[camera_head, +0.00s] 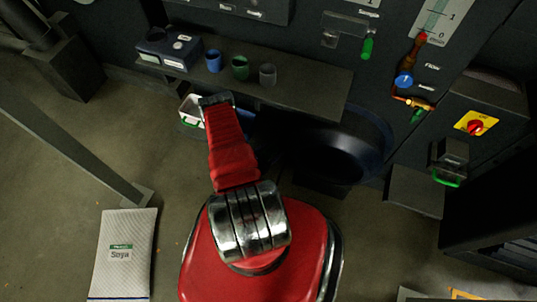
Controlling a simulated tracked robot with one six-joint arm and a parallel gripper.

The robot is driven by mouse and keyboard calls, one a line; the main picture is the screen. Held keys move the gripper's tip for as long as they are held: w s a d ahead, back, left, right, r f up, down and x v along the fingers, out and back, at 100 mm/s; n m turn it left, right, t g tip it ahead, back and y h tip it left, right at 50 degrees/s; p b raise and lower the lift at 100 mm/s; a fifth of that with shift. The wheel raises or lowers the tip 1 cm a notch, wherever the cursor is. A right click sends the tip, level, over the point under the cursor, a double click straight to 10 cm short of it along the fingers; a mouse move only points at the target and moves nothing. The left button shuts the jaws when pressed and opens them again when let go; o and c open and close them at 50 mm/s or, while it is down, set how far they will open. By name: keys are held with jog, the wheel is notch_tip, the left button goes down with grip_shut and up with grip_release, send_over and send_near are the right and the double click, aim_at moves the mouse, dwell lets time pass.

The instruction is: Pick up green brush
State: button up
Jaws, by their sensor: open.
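I cannot make out a green brush for certain. A small green item (446,180) shows at the right, low on a dark box on the machine front; it is too small to tell what it is. A green handle (367,47) hangs on the panel at the upper middle. My red arm reaches up the picture from my base to a grey metal joint, in front of the shelf's left part. My gripper's jaws do not show; they are hidden or out of frame.
A dark shelf (305,93) holds a blue cup (213,61), a green cup (240,68), a grey cup (267,75) and a dark box (168,49). A white bin (190,108) stands below. A Soya sack (122,254) lies at lower left, near a metal post (75,155).

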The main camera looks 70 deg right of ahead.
aim_at(273, 144)
jog(key=shift+c, duration=0.4)
jog(key=c, duration=1.2)
jog(key=shift+r, duration=0.1)
jog(key=shift+r, duration=4.95)
